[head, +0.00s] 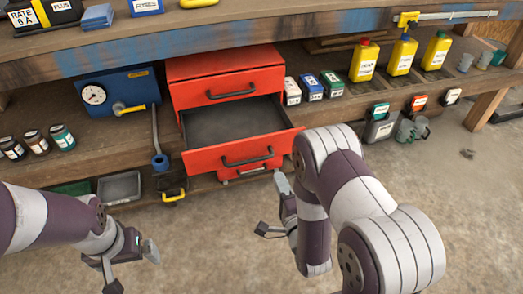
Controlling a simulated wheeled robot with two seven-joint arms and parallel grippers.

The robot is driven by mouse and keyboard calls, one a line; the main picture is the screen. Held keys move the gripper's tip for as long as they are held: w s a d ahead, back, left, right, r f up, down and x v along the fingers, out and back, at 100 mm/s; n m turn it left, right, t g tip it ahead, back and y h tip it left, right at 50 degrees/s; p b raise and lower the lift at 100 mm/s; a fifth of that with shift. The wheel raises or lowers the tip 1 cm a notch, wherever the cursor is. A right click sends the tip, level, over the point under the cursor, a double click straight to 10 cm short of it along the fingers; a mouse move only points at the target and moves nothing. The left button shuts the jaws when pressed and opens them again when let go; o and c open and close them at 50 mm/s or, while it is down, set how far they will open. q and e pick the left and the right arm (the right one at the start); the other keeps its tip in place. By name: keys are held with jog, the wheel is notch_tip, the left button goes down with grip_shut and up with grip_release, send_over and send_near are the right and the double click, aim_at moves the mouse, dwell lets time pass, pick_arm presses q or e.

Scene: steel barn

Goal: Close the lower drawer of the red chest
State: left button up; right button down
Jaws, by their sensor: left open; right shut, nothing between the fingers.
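The red chest (224,64) stands on the lower shelf of the workbench. Its upper drawer front, with a dark handle (232,94), is shut. Below it a drawer (205,162) is pulled well out, and its grey inside (230,118) looks empty. Another red front with a handle (246,171) shows partly beneath the open drawer, mostly hidden. My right gripper (274,207) is shut and empty, in front of and below the open drawer's right part, and looks apart from it. My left gripper (132,268) is open and empty, low at the left, away from the chest.
A blue box with a gauge (118,92) and a lever stands left of the chest. Small boxes (311,86) stand close on its right. Yellow bottles (402,55) stand farther right. A grey bin (119,186) sits below left. The concrete floor in front is clear.

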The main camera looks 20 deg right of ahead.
aim_at(261, 139)
jog(key=w+b, duration=0.1)
jog(key=w, duration=0.3)
jog(key=w+b, duration=0.2)
jog(key=w, duration=0.2)
jog(key=w+b, duration=0.1)
jog(key=w, duration=0.4)
jog(key=shift+a+f+b, duration=0.15)
jog(key=shift+a+b, duration=0.1)
jog(key=shift+b, duration=0.05)
jog(key=shift+w, duration=0.3)
jog(key=w+b, duration=0.3)
jog(key=w, duration=1.1)
jog(key=shift+w+a, duration=0.1)
jog(key=shift+a, duration=0.1)
jog(key=shift+w, duration=0.3)
